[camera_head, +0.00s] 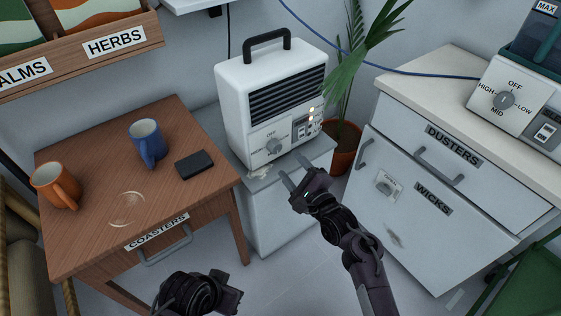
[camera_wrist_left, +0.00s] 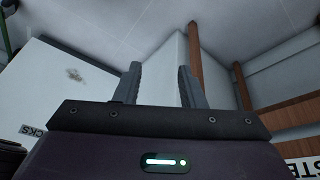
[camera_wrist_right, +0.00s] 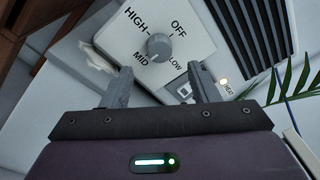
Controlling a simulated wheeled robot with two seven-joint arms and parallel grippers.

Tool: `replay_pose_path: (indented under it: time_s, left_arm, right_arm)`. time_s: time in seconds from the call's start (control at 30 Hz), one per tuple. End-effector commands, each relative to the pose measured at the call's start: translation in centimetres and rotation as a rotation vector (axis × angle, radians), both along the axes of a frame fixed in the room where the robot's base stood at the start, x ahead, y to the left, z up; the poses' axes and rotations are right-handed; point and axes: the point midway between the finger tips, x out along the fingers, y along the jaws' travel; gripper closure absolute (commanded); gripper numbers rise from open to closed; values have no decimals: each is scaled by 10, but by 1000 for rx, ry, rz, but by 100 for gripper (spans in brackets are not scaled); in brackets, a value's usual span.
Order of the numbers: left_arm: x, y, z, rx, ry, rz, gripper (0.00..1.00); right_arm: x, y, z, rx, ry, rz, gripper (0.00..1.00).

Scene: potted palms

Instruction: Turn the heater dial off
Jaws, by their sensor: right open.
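The heater (camera_head: 237,85) is a white box with a black grille and a black top handle, standing on a low grey-white cabinet. Its grey round dial (camera_head: 273,146) sits on a plate marked OFF, HIGH, LOW and MID. The dial also shows close up in the right wrist view (camera_wrist_right: 158,46); I cannot tell surely which mark it points at. A light marked HEAT (camera_wrist_right: 223,82) glows beside it. My right gripper (camera_head: 292,172) is open and empty, just in front of and below the dial, apart from it. My left gripper (camera_wrist_left: 159,70) is open and empty, low at the front.
A similar dial (camera_head: 505,99) sits on another device at the right. The wooden table (camera_head: 85,235) at left bears a blue mug (camera_head: 147,143), an orange mug (camera_head: 55,186) and a black flat object (camera_head: 194,164). A potted palm (camera_head: 345,140) stands right of the heater.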

Motion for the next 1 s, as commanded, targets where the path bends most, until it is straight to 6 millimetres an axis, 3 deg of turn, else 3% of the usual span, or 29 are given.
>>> replay_pose_path:
  time_s: [0.33, 0.73, 1.0]
  left_arm:
    - [6, -17, -4, -50, -82, -26, 64]
    - [8, -21, -3, -63, -103, -32, 64]
    - [7, -21, -3, -63, -102, -32, 64]
  right_arm:
    - [46, 27, -1, -3, -1, 1, 45]
    - [54, 32, -1, -3, 1, -1, 45]
    - [54, 32, -1, -4, 1, -1, 79]
